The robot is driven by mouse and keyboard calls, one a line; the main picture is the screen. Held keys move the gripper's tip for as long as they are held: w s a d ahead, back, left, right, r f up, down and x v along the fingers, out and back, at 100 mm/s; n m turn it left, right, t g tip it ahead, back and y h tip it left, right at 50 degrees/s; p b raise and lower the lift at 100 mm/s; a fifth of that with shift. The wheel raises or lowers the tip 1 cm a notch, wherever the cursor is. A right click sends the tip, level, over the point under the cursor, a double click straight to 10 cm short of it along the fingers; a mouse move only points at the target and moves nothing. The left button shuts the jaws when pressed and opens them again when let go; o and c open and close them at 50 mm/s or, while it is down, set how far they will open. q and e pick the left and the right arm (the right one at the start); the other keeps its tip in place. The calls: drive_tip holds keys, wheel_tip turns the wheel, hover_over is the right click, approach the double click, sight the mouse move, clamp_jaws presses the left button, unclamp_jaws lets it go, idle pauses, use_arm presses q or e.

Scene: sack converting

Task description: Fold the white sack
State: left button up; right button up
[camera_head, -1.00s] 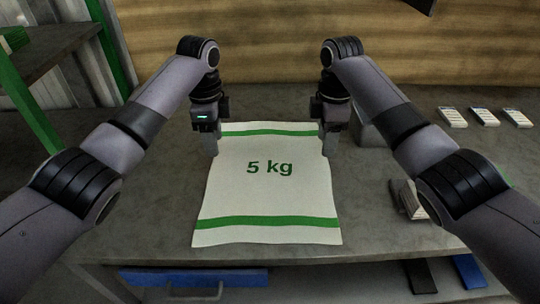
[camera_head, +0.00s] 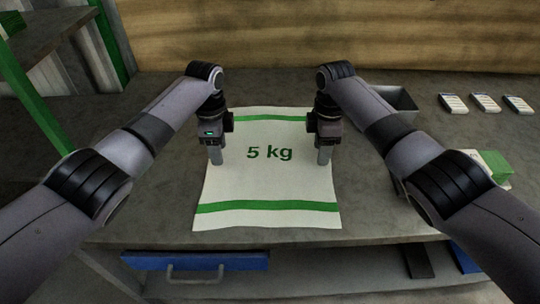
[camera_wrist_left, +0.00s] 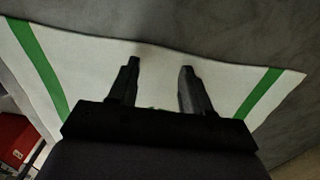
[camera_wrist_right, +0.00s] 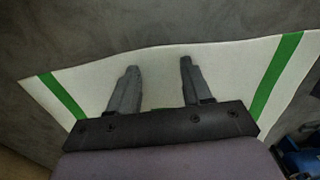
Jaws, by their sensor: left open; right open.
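The white sack (camera_head: 268,182) lies flat and spread out on the grey table, with "5 kg" printed in green and a green band near its far and near ends. My left gripper (camera_head: 216,160) is open over the sack's left side. In the left wrist view, its fingers (camera_wrist_left: 158,80) are apart with white sack between and beyond them. My right gripper (camera_head: 324,158) is open at the sack's right side. The right wrist view shows its fingers (camera_wrist_right: 156,78) apart over the sack (camera_wrist_right: 215,62). Whether the fingertips touch the cloth is unclear.
A grey bin (camera_head: 396,98) stands behind my right arm. Several small white packets (camera_head: 486,103) lie at the back right. A green-and-white stack (camera_head: 492,165) is partly hidden by my right arm. A blue drawer (camera_head: 195,261) is below the table's front edge (camera_head: 160,243).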

use_arm(q)
drive_tip(key=shift+f, duration=0.15)
use_arm(e)
drive_tip(key=shift+f, duration=0.15)
use_arm(q)
clamp_jaws()
use_arm(e)
clamp_jaws()
